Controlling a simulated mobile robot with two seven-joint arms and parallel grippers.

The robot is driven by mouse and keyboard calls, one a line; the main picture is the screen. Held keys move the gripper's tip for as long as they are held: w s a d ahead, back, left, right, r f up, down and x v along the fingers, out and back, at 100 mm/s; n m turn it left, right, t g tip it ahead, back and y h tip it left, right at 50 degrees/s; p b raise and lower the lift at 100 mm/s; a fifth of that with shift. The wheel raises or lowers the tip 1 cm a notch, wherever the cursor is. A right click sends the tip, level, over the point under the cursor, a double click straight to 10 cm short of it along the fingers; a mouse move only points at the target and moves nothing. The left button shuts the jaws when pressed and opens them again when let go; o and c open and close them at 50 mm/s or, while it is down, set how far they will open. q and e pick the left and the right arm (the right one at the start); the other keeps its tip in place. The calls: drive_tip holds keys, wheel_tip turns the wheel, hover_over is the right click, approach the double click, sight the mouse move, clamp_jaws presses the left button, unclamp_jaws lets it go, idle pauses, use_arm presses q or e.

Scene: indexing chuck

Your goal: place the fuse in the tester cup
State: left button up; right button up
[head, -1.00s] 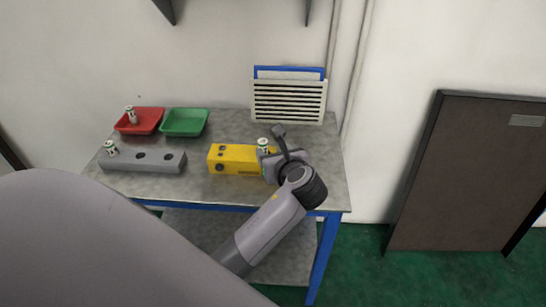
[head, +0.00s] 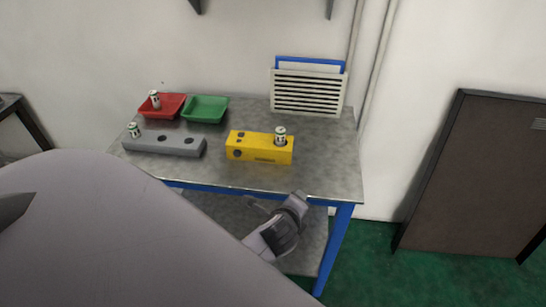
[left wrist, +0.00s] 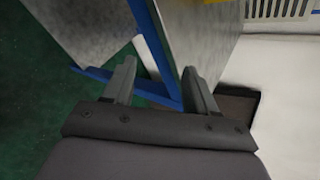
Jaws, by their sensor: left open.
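A white-and-green fuse (head: 280,134) stands upright at the right end of the yellow tester block (head: 250,148), seated in its cup as far as the head view shows. The cup itself is mostly hidden by the fuse. My left gripper (left wrist: 160,72) is open and empty in the left wrist view, with the blue table frame between and beyond its fingers. In the head view the left arm's hand is low at the table's front edge, clear of the tester and fuse. My right gripper is not in view.
Another fuse (head: 133,130) stands at the left end of the grey holed block (head: 178,147). One more is in the red tray (head: 170,102), beside an empty green tray (head: 207,110). A louvred rack (head: 306,93) stands behind. The table's right front (head: 325,170) is clear.

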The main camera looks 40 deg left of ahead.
use_arm(q)
drive_tip(key=s+d+f+n+h, duration=0.2)
drive_tip(key=s+d+n+h, duration=0.1)
drive_tip(key=s+n, duration=0.4)
drive_tip(key=s+d+f+n+t+h, duration=0.1)
drive_tip(key=s+d+f+n+h, duration=0.2)
drive_tip(key=s+n, duration=0.5)
drive_tip(key=shift+s+d+f+n+h, duration=0.15)
drive_tip(key=shift+s+f+n+h, duration=0.15)
drive_tip(key=shift+n, duration=0.3)
